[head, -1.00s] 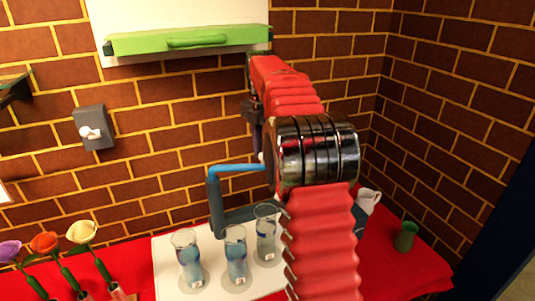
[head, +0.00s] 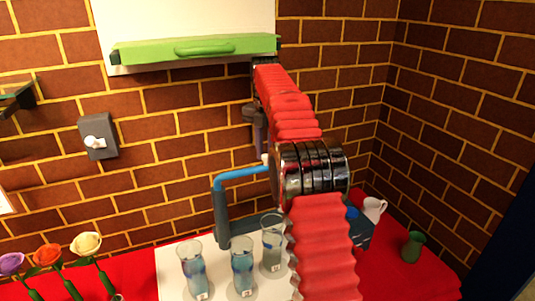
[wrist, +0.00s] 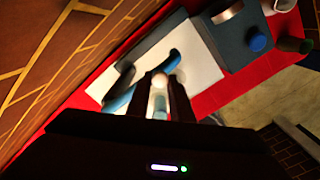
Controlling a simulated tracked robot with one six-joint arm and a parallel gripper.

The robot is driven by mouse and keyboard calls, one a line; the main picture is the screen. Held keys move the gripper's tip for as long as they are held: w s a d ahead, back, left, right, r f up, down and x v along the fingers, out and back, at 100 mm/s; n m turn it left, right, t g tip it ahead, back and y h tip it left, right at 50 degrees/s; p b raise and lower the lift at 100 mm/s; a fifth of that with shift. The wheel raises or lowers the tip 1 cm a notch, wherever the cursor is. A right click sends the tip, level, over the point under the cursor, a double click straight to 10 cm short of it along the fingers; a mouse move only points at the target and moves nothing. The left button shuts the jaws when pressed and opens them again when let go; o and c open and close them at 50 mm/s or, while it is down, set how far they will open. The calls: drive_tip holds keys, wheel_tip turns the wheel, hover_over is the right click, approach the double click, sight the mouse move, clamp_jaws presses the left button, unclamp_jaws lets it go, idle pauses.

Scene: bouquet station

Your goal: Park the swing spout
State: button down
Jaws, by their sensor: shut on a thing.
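The swing spout (head: 243,173) is a blue pipe on a grey-blue upright post (head: 221,212), behind the glasses in the head view. Its arm runs right from the top of the post, and its far end is hidden behind my arm. A small pale knob (head: 265,158) shows near that end. My gripper (head: 262,147) points down there, partly hidden by my arm. In the wrist view my gripper (wrist: 163,92) is shut on the pale knob (wrist: 159,81), with part of the blue spout (wrist: 172,62) just beyond.
Three glasses (head: 242,265) of bluish water stand on a white board (head: 172,265) below the spout. Flowers (head: 87,243) are at left. A white mug (head: 374,207) and green cup (head: 413,246) stand at right on the red table.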

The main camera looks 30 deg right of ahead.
drive_tip(key=shift+a, duration=0.15)
drive_tip(key=c, duration=1.6)
unclamp_jaws()
drive_tip(key=shift+o, duration=0.2)
drive_tip(key=shift+r, duration=0.15)
